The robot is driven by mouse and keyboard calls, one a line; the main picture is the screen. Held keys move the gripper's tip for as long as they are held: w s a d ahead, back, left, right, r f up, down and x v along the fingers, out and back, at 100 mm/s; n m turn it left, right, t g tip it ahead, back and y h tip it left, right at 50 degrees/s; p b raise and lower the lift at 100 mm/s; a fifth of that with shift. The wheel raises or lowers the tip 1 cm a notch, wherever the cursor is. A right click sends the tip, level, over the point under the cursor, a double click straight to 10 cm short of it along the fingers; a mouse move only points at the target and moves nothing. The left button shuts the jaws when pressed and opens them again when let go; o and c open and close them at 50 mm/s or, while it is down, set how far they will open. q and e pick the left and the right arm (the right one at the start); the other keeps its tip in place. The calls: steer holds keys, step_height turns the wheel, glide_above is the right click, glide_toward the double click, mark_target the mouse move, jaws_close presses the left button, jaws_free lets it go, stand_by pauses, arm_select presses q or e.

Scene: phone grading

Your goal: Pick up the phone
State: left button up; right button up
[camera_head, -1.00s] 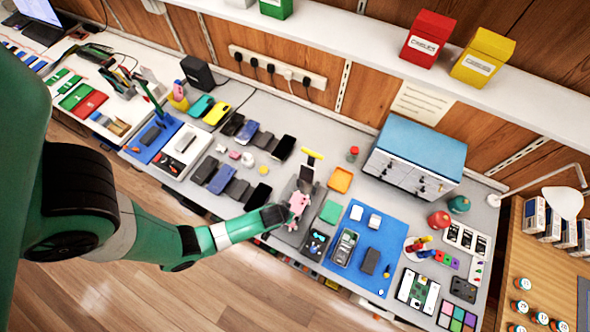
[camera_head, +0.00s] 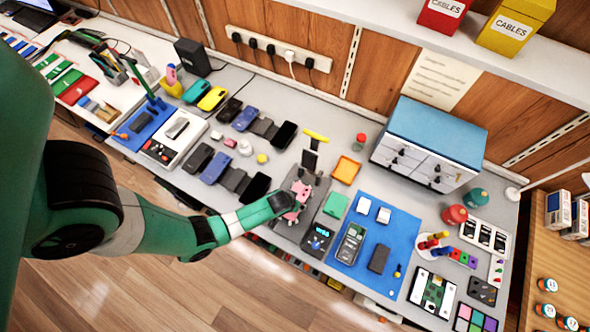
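Several phone-like slabs lie in two loose groups left of centre: a blue one (camera_head: 244,118), a dark one (camera_head: 284,136), another blue one (camera_head: 215,168) and a black one (camera_head: 255,187) among them. I cannot tell which is the task's phone. My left gripper (camera_head: 301,202) reaches in from the left, over a dark grey pad (camera_head: 320,196), right of the black slab. Pink parts show at its tip; whether they are its fingers or something held is too small to tell. My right gripper is not in view.
A device with a lit display (camera_head: 318,238) stands near the front edge. A blue mat (camera_head: 395,265) carries a handheld device (camera_head: 350,244) and a dark slab (camera_head: 378,258). An orange tray (camera_head: 346,170) and a drawer cabinet (camera_head: 428,145) stand behind. A white tray (camera_head: 190,141) is left.

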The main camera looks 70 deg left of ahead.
arm_select(q)
steer(key=c, duration=1.4)
steer(key=shift+r, duration=0.1)
steer(key=shift+r+p, duration=0.6)
steer(key=shift+p, duration=0.1)
step_height(320, 180, up, 2)
steer(key=shift+r+p, duration=0.1)
steer(key=shift+p, duration=0.7)
steer(key=s+a+r+p, duration=0.2)
steer(key=s+r+p, duration=0.5)
steer(key=s, duration=0.6)
step_height(320, 180, up, 2)
steer(key=shift+s+a+r, duration=0.2)
steer(key=shift+s+a, duration=0.1)
steer(key=shift+s, duration=0.05)
